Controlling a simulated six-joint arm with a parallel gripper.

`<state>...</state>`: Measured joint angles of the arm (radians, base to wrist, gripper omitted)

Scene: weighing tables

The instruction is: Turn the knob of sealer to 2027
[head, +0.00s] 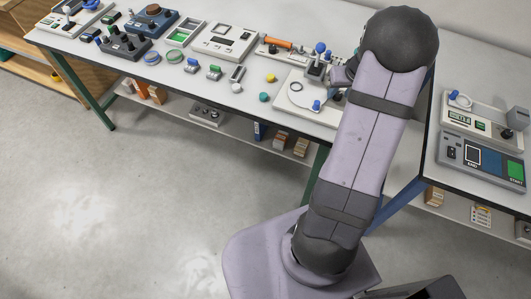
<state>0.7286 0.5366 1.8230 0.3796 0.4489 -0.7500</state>
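I cannot tell for sure which device is the sealer, and no marking 2027 is readable. A grey panel device (482,162) with a green START patch stands on the right table. Behind it is a pale device (480,124) with green displays and a dark knob (507,134) at its right. My gripper (338,76) is over the middle table's right part, mostly hidden by my arm. It is close to a small grey block with a blue ball (320,48) beside a white plate. Its fingers are too small and covered to judge.
Several panel devices crowd the left of the long table (200,82), including a dark box with levers (123,46) and a blue box with a brown disc (150,20). Small coloured switches, a yellow knob (270,77) and a green knob (264,97) lie mid-table. The floor in front is clear.

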